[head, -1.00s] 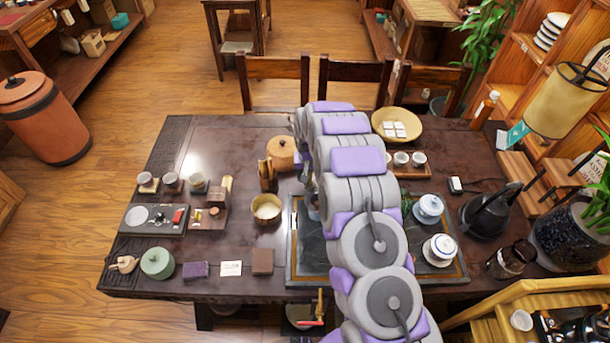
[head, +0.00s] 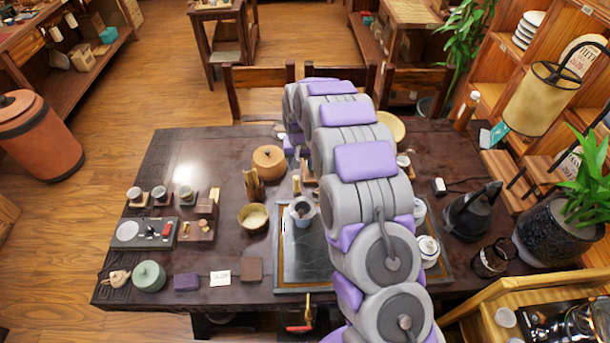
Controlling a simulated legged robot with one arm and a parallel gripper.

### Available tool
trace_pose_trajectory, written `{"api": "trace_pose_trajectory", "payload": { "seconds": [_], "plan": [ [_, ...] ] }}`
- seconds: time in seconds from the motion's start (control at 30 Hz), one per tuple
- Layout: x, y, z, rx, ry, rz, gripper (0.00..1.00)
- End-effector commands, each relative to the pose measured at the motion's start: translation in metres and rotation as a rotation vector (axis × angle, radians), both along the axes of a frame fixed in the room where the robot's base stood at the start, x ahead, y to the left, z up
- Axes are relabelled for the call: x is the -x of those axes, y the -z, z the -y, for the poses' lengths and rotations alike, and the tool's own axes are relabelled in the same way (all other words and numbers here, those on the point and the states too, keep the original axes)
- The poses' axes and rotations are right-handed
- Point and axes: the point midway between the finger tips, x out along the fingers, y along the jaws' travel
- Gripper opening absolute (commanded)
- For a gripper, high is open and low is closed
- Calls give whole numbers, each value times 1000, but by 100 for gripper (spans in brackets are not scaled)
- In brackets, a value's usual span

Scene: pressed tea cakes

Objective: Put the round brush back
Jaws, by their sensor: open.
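I cannot make out the round brush for certain. A holder with upright wooden tools (head: 253,187) stands left of the tea tray (head: 283,262). A pale cup (head: 302,211) with something dark in its mouth stands on the tray's left part; I cannot tell what the dark thing is. My arm reaches over the tray and bends down at its far end. My gripper (head: 297,162) is open near the tray's back left corner, small and partly hidden by my arm. It is right of the round wooden lidded pot (head: 269,161).
A wooden bowl (head: 253,218) stands left of the tray. Small cups (head: 160,194) and a dark tool tray (head: 146,233) are further left. A black kettle (head: 470,212) is at the right. The back left tabletop is clear.

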Motion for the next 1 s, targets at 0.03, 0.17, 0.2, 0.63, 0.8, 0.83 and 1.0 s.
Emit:
{"api": "trace_pose_trajectory", "payload": {
  "seconds": [0.03,0.17,0.2,0.63,0.8,0.83,1.0],
  "plan": [
    [0,-3,-3,3,-2,0,48],
    [1,-4,-7,8,-3,-2,48],
    [1,-4,-9,9,-3,-3,48],
    [74,-93,35,-11,-17,-49,48],
    [126,-133,52,-6,-25,-82,48],
    [136,-139,54,-4,-25,-89,48],
    [192,-171,69,2,-29,-115,48]
  ]
}}
